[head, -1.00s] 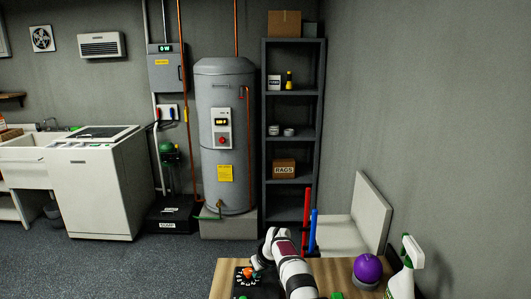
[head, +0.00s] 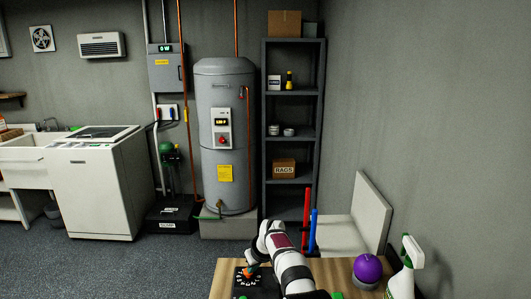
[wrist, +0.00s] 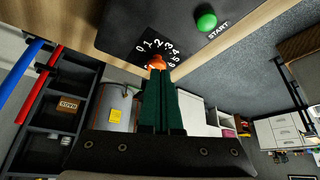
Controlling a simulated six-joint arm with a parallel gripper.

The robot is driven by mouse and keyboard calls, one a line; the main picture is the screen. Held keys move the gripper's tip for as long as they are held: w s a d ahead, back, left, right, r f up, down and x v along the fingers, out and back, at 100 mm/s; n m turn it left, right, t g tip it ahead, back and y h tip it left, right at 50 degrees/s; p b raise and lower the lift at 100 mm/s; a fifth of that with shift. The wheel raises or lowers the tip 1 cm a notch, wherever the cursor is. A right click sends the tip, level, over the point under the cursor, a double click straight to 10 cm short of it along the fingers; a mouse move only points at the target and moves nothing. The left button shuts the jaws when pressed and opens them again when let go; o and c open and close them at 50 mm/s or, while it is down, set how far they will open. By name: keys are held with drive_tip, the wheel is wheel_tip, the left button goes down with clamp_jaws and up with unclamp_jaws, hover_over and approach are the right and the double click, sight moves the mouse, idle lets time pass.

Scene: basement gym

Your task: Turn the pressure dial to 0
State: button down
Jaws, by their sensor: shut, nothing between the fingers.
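The pressure dial is an orange knob (wrist: 157,62) on a black panel (wrist: 120,22), inside a ring of white numbers that includes 0 to 4. Its pointer direction cannot be made out. In the head view the knob (head: 249,271) is small and partly hidden by my arm. My gripper (wrist: 160,78) has dark green fingers shut together with nothing between them. The fingertips are right at the knob and overlap its near edge in the wrist view; I cannot tell whether they touch it. In the head view my gripper (head: 251,263) is just above the dial.
A green START button (wrist: 206,20) is on the same panel. The panel lies on a wooden table (head: 225,272). A purple ball (head: 367,268) and a white spray bottle (head: 404,272) stand at the table's right. Red and blue upright bars (head: 306,220) rise behind the table.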

drive_tip(key=shift+f, duration=1.95)
drive_tip(key=shift+w+a, duration=0.15)
drive_tip(key=shift+w, duration=0.25)
drive_tip(key=shift+w+d, duration=0.2)
drive_tip(key=shift+d, duration=0.05)
drive_tip(key=shift+r, duration=0.1)
drive_tip(key=shift+s+d, duration=0.25)
drive_tip(key=shift+s, duration=0.1)
wheel_tip(320, 180, up, 6)
drive_tip(key=shift+f, duration=0.1)
